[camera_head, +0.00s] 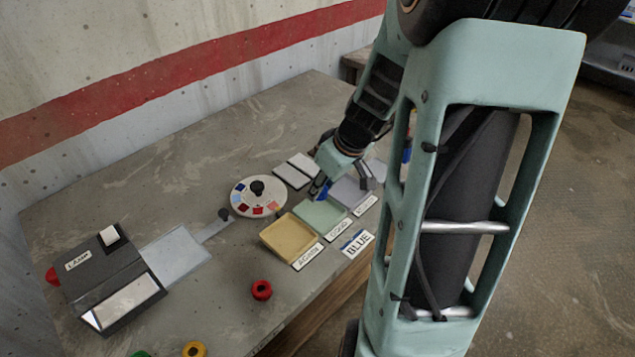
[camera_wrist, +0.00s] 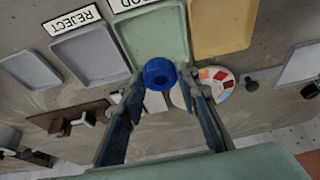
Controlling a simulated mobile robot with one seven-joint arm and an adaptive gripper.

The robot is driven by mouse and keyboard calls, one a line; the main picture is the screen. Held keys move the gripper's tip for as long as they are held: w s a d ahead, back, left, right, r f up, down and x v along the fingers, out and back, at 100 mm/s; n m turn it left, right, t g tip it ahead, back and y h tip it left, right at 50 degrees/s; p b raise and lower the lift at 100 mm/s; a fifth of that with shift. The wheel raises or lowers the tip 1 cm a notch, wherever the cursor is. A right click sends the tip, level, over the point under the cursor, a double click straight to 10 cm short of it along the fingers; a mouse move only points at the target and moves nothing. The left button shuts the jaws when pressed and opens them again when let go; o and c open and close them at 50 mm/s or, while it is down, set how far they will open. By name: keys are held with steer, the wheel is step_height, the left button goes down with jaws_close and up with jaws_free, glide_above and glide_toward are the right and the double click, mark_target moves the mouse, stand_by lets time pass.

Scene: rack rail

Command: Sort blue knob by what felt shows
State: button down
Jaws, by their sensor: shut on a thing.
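My gripper (camera_head: 319,187) is shut on the blue knob (camera_wrist: 160,74), with one finger on each side of it in the wrist view. In the head view the blue knob (camera_head: 325,192) is partly hidden by the fingers. It appears above the green tray (camera_head: 318,218), near that tray's far edge; the height is hard to tell. The green tray (camera_wrist: 158,32) has a label reading GOOD. A yellow tray (camera_head: 286,240) labelled AGAIN is on one side of it, and a grey tray (camera_head: 350,193) labelled REJECT is on the other. I cannot make out any felt for certain.
A round dial with colour patches (camera_head: 247,188) stands left of the trays. A dark box labelled LAMP (camera_head: 100,275) is at the left. A red knob (camera_head: 261,290) and a yellow knob (camera_head: 194,349) are nearer the front.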

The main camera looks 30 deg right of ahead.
mark_target(317, 213)
steer(key=shift+f, duration=0.15)
step_height(317, 213, down, 3)
steer(key=b, duration=0.2)
steer(key=shift+f+b, duration=0.15)
steer(key=shift+b, duration=0.25)
step_height(317, 213, down, 3)
steer(key=b, duration=0.3)
steer(key=shift+b, duration=0.3)
steer(key=shift+f+b, duration=0.2)
steer(key=shift+b, duration=0.25)
steer(key=c, duration=1.4)
jaws_free()
steer(key=shift+r, duration=0.1)
steer(key=shift+r+p, duration=2.5)
steer(key=shift+r, duration=1.45)
